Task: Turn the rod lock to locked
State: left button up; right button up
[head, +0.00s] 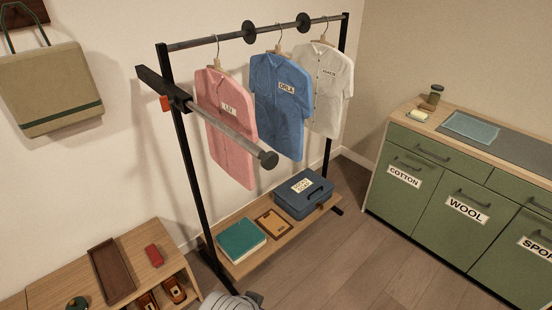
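A black clothes rack (187,165) stands by the wall. A grey rod (228,135) juts from its left post towards the front right and ends in a round dark cap (268,160). The rod comes out of a dark bracket bar (160,88) near the post's top. A small orange-red tab (165,103) sits on that bracket; it may be the rod lock, but it is too small to tell its setting. Neither of my grippers is in view.
Pink (225,120), blue (283,100) and white (328,85) shirts hang from the upper rail (275,28). A lower shelf (250,252) holds a blue box (303,194) and books. A low bench (75,275) stands left, green cabinets (450,170) right. Wooden floor (375,250) between is clear.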

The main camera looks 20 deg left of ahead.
aim_at(164, 102)
jog(key=u, duration=1.6)
